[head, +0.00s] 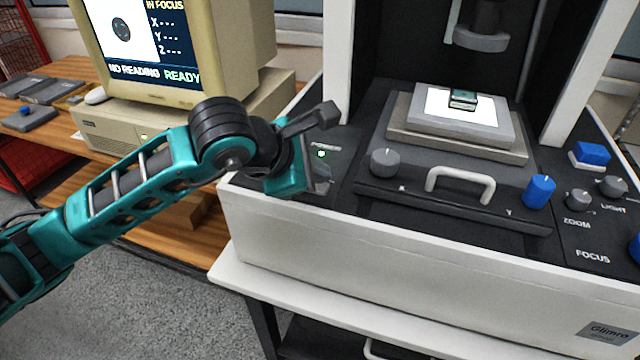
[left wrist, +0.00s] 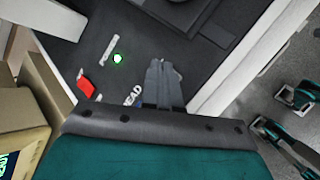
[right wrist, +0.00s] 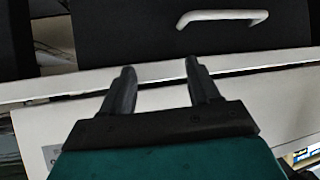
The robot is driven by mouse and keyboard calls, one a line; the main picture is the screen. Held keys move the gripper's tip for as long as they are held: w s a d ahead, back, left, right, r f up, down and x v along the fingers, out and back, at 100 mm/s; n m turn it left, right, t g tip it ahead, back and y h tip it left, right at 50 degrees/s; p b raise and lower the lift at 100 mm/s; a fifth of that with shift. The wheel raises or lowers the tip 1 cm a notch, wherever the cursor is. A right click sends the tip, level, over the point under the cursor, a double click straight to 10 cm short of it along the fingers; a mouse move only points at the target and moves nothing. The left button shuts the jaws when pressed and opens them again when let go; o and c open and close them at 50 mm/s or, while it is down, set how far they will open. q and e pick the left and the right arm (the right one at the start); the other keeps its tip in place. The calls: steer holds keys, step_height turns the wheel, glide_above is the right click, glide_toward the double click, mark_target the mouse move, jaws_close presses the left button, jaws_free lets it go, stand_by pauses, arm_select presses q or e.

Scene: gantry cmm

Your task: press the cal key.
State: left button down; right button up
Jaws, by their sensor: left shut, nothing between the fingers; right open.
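I cannot pick out the cal key by its label in any view; my left gripper covers part of the left control panel (head: 340,165). My left gripper (head: 322,184) is shut and empty, low over that panel. In the left wrist view its closed fingertips (left wrist: 164,66) are to the right of a green light (left wrist: 117,58). A red switch (left wrist: 86,87) and a READ label (left wrist: 132,95) show left of the fingers, the label partly hidden by the hand. My right gripper (right wrist: 160,72) is open and empty, in front of the machine's white front edge.
The stage (head: 455,140) carries a plate with a small part beneath the lens column (head: 482,35). A white handle (head: 460,180), a grey knob (head: 385,162) and a blue knob (head: 539,191) stand along the front. The monitor (head: 175,50) reads NO READING, READY.

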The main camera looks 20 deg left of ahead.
arm_select(q)
steer(key=shift+f+b, duration=0.4)
steer(key=shift+b, duration=0.15)
stand_by(0.4)
steer(key=shift+r, duration=0.1)
steer(key=shift+r+p, duration=0.4)
steer(key=shift+r, duration=0.3)
steer(key=shift+r, duration=0.1)
steer(key=shift+r+p, duration=1.45)
steer(key=shift+r, duration=1)
steer(key=shift+f, duration=0.1)
